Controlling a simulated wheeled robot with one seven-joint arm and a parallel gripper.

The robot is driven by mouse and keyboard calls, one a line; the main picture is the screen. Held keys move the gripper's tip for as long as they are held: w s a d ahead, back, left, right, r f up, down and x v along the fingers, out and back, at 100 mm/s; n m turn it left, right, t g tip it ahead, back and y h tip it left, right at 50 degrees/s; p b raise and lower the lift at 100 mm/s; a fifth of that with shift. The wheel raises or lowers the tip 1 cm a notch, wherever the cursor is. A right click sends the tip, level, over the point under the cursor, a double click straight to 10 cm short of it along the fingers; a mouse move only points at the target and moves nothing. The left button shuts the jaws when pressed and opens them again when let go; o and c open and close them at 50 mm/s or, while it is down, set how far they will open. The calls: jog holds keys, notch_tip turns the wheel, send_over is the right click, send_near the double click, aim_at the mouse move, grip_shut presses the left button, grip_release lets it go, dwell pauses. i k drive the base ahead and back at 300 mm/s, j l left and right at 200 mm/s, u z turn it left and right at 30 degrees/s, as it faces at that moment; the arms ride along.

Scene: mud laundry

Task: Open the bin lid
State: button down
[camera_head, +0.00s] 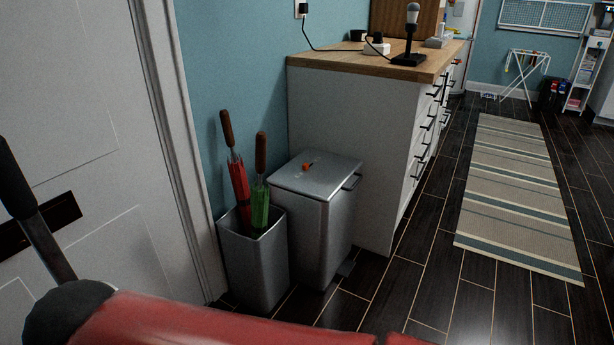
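The bin (312,235) is a grey metal box standing on the floor between an umbrella stand and a white cabinet. Its flat lid (330,172) is shut. A small orange-red object (308,166) lies on the lid. My gripper is not in view.
The grey umbrella stand (255,275) with a red and a green umbrella stands close on the bin's left. The white cabinet (345,120) with a wooden top stands behind it. Dark floor (420,270) is clear at right, before a striped rug (510,190). A white door (80,100) is at left.

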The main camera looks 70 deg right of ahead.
aim_at(327, 174)
jog(key=z, duration=2.9)
jog(key=i+l+z, duration=0.1)
jog(key=i, duration=0.3)
jog(key=i+l+z, duration=0.15)
jog(key=i, duration=0.25)
